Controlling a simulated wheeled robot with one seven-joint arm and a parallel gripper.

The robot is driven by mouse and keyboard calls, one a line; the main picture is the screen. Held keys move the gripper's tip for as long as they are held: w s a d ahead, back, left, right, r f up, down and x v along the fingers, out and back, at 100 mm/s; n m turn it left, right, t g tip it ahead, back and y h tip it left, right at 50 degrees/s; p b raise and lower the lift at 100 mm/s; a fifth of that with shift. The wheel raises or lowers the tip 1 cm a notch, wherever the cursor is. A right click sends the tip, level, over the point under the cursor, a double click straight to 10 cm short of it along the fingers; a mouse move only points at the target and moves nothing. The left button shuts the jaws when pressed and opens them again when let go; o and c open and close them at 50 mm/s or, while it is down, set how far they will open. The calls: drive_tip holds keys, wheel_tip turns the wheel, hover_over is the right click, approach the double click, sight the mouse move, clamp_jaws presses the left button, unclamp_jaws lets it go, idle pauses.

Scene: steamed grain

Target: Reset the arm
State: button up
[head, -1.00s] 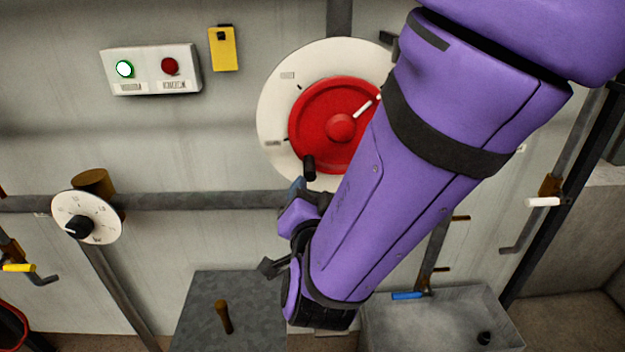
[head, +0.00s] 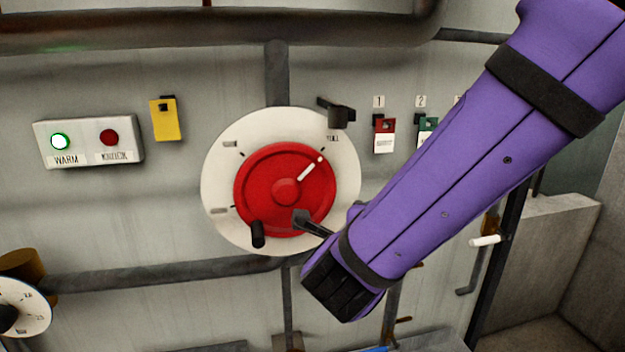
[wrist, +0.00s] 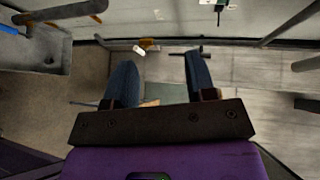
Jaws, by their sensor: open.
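My purple arm reaches in from the upper right of the head view, its lower end in front of the wall by the red wheel (head: 262,178). Only a small dark part of my gripper shows there, against the lower edge of the wheel in the picture; whether it touches cannot be told. In the wrist view my gripper (wrist: 160,84) has its two blue-grey fingers wide apart. Nothing is between them but a view of the floor below.
The wheel has a black knob (head: 257,234) and sits on a white dial plate (head: 220,160). A control box (head: 88,138) with a lit green button, a yellow tag (head: 165,121) and a red tag (head: 384,135) are on the wall. A grey basin (wrist: 30,55) shows at left in the wrist view.

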drive_tip(key=s+d+r+m+g+h, duration=0.1)
drive_tip(key=s+d+m+g, duration=0.3)
drive_tip(key=d+m, duration=0.6)
drive_tip(key=s+d+r+m+g+h, duration=0.15)
drive_tip(key=d+m+g, duration=0.35)
drive_tip(key=d+m, duration=0.5)
drive_tip(key=s+r+m+y, duration=0.2)
drive_tip(key=s+m+y, duration=0.2)
drive_tip(key=m, duration=1.1)
drive_tip(key=s+r+m+y, duration=0.2)
drive_tip(key=s+m+y, duration=0.2)
drive_tip(key=m, duration=1.1)
drive_tip(key=s, duration=0.3)
drive_tip(key=shift+d+r, duration=0.2)
drive_tip(key=shift+d, duration=0.15)
